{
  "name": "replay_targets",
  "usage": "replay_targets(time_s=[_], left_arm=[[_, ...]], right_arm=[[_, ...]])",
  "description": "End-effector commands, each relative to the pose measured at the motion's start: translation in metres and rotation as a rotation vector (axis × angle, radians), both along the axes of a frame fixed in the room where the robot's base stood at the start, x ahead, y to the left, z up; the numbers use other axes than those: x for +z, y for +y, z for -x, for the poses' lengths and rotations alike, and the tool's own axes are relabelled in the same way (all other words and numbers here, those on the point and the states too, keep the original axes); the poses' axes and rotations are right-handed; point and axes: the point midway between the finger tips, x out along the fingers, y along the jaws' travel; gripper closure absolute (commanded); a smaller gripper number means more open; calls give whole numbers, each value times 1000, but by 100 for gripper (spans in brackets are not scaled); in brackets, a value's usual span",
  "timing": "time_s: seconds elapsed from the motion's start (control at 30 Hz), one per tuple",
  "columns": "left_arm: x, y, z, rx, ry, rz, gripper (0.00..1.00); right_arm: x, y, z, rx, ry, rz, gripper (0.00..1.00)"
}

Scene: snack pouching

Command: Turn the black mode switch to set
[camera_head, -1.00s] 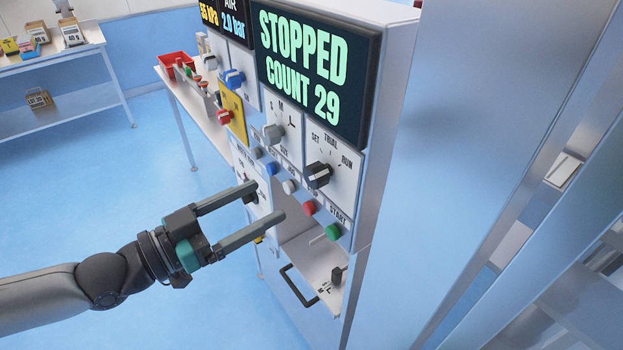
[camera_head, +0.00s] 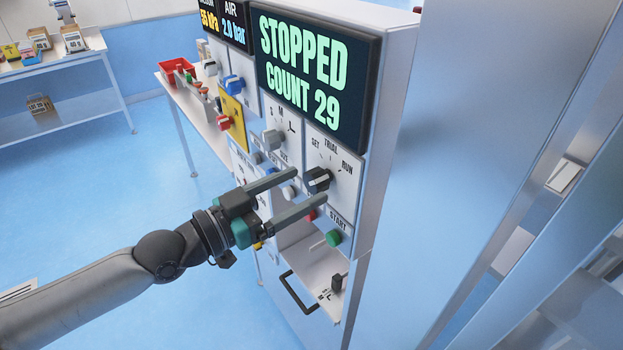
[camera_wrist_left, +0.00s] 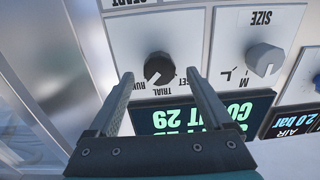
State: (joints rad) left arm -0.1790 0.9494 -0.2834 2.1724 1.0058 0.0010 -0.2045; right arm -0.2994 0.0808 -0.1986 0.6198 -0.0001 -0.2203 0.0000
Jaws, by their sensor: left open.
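The black mode switch (camera_head: 318,180) is a round knob on a white plate marked SET, TRIAL and RUN, below the display. It also shows in the left wrist view (camera_wrist_left: 158,68), upside down, with a pale mark on it. I cannot tell for sure which label the mark points at. My left gripper (camera_head: 311,186) is open and empty, its fingers pointing at the switch. In the wrist view the fingertips (camera_wrist_left: 160,75) lie on either side of the knob, with a gap on both sides. Contact is not visible. My right gripper is not in view.
The display (camera_head: 312,80) reads STOPPED, COUNT 29. A grey size knob (camera_head: 272,137) sits left of the switch; a green start button (camera_head: 333,238) and red button lie below. A black handle (camera_head: 298,294) juts out lower down. Open floor lies left.

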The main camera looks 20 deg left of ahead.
Motion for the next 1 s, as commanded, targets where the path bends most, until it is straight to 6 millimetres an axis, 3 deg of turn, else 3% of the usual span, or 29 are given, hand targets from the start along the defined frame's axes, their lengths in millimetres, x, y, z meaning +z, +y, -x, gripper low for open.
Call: replay_targets(time_s=[0.3, 0.7, 1.0], left_arm=[[1, -16, -22, 0, 0, 1, 16], [0, -19, -25, -2, 0, 0, 16], [0, -19, -25, -2, 0, 0, 49]], right_arm=[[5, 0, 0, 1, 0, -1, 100], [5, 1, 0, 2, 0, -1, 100], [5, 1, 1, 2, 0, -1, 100]])
